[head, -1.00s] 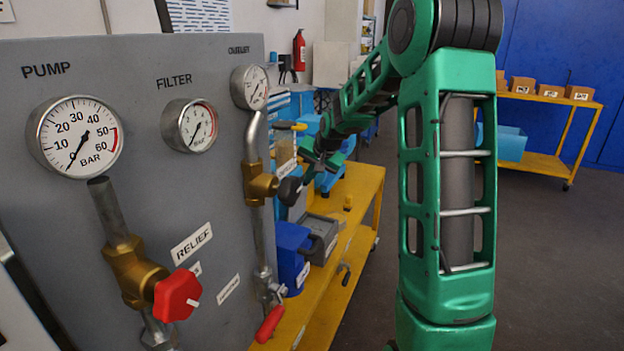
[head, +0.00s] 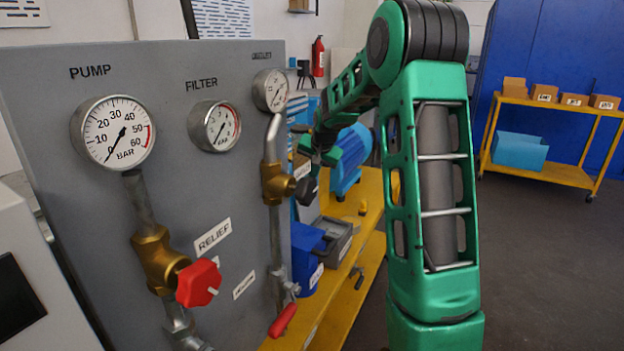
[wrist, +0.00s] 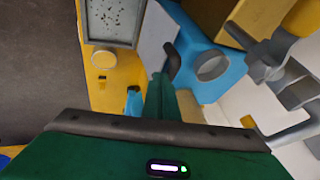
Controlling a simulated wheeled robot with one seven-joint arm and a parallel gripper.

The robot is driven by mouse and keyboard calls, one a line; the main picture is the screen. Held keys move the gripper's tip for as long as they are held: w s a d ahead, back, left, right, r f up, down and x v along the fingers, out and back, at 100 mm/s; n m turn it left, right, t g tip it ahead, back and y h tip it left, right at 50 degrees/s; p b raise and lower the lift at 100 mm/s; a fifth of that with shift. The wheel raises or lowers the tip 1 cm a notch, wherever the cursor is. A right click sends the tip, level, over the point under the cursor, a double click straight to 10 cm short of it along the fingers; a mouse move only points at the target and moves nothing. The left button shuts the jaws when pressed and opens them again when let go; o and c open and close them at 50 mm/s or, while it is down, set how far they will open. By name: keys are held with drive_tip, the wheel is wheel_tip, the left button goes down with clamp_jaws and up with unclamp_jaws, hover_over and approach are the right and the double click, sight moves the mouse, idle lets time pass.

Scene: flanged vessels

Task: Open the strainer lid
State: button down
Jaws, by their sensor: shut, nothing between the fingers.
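I cannot make out a strainer lid for certain in either view. My gripper (wrist: 161,98) shows in the wrist view as narrow green fingers close together, with nothing between them. In that view the fingers point at a blue body with a round grey opening (wrist: 213,66) and a black curved handle (wrist: 173,60) beside it. I cannot tell whether they touch. In the head view my arm's far end is beside the panel's right edge, near the brass valve with a dark knob (head: 306,190), and the fingertips cannot be made out there.
The grey panel (head: 120,200) carries gauges, pipes and a red relief knob (head: 198,283). A yellow bench (head: 372,218) behind it holds a blue bin (head: 305,255) and a blue machine (head: 352,150). A yellow trolley (head: 545,172) stands back right. The floor at right is clear.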

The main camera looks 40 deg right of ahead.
drive_tip(key=shift+d, duration=0.1)
drive_tip(key=s+d+v, duration=0.1)
drive_tip(key=d+v, duration=0.1)
drive_tip(key=v, duration=1)
drive_tip(key=shift+a, duration=0.25)
drive_tip(key=shift+s, duration=0.2)
drive_tip(key=s+a+f+n+g, duration=0.1)
drive_tip(key=s+a+f+g, duration=0.1)
drive_tip(key=s, duration=1.1)
drive_tip(key=s+a+f+n+g+y, duration=0.1)
drive_tip(key=s+a+f, duration=0.4)
drive_tip(key=s, duration=0.9)
drive_tip(key=s+a+f+n+g+y, duration=0.1)
drive_tip(key=s+a+f, duration=0.3)
drive_tip(key=s, duration=1)
drive_tip(key=shift+a+n+g, duration=0.8)
drive_tip(key=shift+a+g, duration=0.1)
drive_tip(key=shift+a, duration=0.3)
drive_tip(key=shift+d, duration=0.1)
